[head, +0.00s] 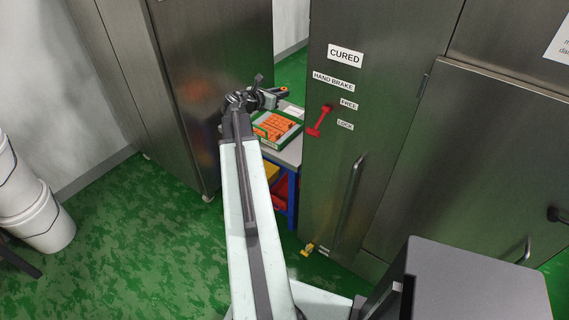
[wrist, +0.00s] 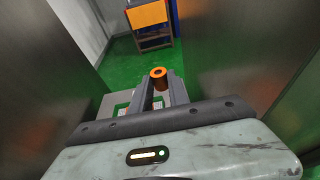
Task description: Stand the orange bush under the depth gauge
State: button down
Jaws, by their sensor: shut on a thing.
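The orange bush (wrist: 158,78) is a short cylinder with a dark round hole in its top face. In the wrist view it sits between the fingertips of my gripper (wrist: 160,85), which is shut on it. In the head view my gripper (head: 272,95) is at the far end of my arm, with a bit of orange (head: 281,91) at its tip. It is above the bench, close to a green-edged tray (head: 268,142) filled with orange pieces. I cannot make out the depth gauge in either view.
The bench (head: 290,152) stands in a narrow gap between two tall steel cabinets (head: 180,80). A red hand-brake lever (head: 320,121) sticks out of the right cabinet beside the bench. White buckets (head: 38,215) stand at the left. Green floor is open at front left.

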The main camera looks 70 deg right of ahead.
jog(key=f+b, duration=1.5)
jog(key=f, duration=0.1)
jog(key=f+b, duration=1.5)
jog(key=f, duration=0.1)
jog(key=shift+d+f, duration=0.2)
jog(key=shift+f, duration=0.2)
jog(key=c, duration=1.3)
grip_release()
jog(key=shift+r, duration=0.1)
jog(key=shift+o, duration=0.2)
jog(key=p, duration=0.3)
send_near(281, 156)
jog(key=shift+s+a+r, duration=0.15)
jog(key=shift+s+r, duration=0.65)
jog(key=shift+r, duration=0.35)
